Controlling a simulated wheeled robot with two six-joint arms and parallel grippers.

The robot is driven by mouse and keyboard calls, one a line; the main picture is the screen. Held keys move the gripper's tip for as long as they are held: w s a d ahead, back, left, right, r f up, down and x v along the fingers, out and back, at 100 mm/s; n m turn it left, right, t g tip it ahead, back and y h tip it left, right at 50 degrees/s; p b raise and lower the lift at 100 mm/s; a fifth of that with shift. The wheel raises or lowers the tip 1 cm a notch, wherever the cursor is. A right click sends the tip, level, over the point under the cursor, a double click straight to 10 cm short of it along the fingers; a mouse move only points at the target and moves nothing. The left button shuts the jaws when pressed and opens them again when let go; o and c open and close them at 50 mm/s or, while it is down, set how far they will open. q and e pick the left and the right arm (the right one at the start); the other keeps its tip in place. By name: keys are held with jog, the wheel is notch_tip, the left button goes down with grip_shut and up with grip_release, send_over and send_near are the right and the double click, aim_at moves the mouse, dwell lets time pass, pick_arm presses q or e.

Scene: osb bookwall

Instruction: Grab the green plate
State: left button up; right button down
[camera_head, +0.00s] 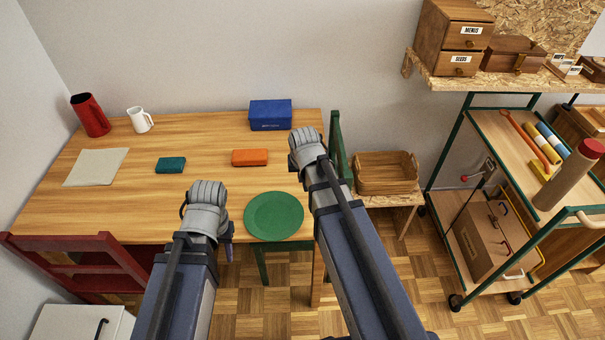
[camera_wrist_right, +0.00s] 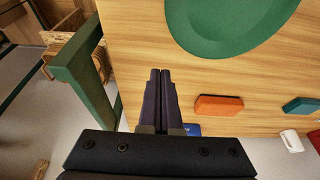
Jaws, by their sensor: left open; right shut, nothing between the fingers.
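The green plate (camera_head: 274,216) lies flat at the front edge of the wooden table (camera_head: 95,205). In the right wrist view the plate (camera_wrist_right: 228,28) shows at the top, cut by the frame edge. My left gripper (camera_head: 230,229) is just left of the plate, mostly hidden behind its own wrist; it is open and apart from the plate. My right wrist is above the table's right side, up and right of the plate. My right gripper (camera_wrist_right: 160,95) is shut and empty in the wrist view, its fingers apart from the plate.
An orange box (camera_head: 250,157), teal box (camera_head: 171,165), blue box (camera_head: 270,115), white mug (camera_head: 140,120), red jug (camera_head: 90,115) and beige cloth (camera_head: 97,167) are on the table. A green chair (camera_wrist_right: 82,65) stands by its right edge, a red chair (camera_head: 80,262) at front left.

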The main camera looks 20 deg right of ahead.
jog(key=r, duration=0.1)
jog(key=n+y, duration=0.3)
jog(key=n, duration=0.7)
send_over(255, 217)
jog(key=w+a, duration=0.3)
jog(key=w, duration=0.2)
jog(key=b+x, duration=0.4)
jog(key=x, duration=0.1)
jog(key=b+x, duration=0.5)
jog(key=shift+s+f, duration=0.1)
jog(key=shift+s, duration=0.15)
jog(key=s+d, duration=0.2)
jog(key=s, duration=0.1)
jog(key=shift+s, duration=0.1)
pick_arm(q)
notch_tip(255, 217, down, 8)
jog(key=shift+f, duration=0.15)
pick_arm(e)
jog(key=shift+s, duration=0.1)
jog(key=shift+d, duration=0.1)
jog(key=s+d, duration=0.2)
jog(key=s, duration=0.1)
jog(key=s+d, duration=0.1)
jog(key=s, duration=0.1)
jog(key=shift+s+d, duration=0.15)
jog(key=shift+s, duration=0.1)
jog(key=shift+w, duration=0.1)
